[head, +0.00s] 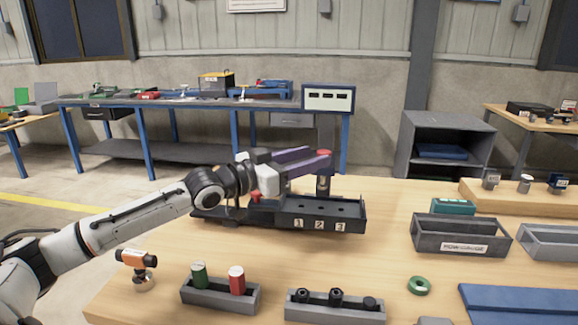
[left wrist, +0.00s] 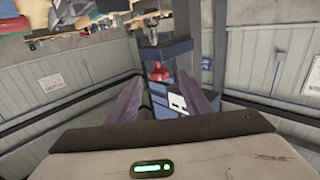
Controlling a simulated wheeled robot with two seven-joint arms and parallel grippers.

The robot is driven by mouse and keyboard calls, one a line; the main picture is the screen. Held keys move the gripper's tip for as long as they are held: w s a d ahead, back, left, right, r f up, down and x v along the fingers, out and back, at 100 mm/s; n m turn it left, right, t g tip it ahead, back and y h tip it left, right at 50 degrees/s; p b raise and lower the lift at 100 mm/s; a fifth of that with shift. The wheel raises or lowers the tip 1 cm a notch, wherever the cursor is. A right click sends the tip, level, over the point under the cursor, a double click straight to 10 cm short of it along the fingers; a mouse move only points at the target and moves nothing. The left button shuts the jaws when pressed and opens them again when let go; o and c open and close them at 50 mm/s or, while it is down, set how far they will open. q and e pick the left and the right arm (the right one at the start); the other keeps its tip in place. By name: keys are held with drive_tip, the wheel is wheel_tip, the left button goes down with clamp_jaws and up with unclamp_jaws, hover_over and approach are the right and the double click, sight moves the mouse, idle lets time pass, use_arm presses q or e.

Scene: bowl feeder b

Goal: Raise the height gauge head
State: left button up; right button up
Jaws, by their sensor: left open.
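The height gauge stands at the back of a black tray (head: 280,222) numbered 1, 2, 3, with a grey column (head: 326,132) and a display panel (head: 328,97) on top. Its head has a red knob (head: 323,154) above a dark cylindrical part (head: 323,186). My left gripper (head: 320,159) is open, its purple fingers reaching right to the knob. In the left wrist view, the red knob (left wrist: 158,71) shows between the two fingertips; I cannot tell whether they touch it. My right gripper is not in view.
Several other items stand on the wooden table: a grey holder (head: 222,297) with a green and a red cylinder, a holder with black parts (head: 336,309), a labelled dark bin (head: 460,238), a green ring (head: 419,286) and a blue plate (head: 520,303). Bare wood lies right of the black tray.

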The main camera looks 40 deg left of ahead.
use_arm(q)
drive_tip(key=shift+v, duration=2.7)
drive_tip(key=shift+r, duration=0.1)
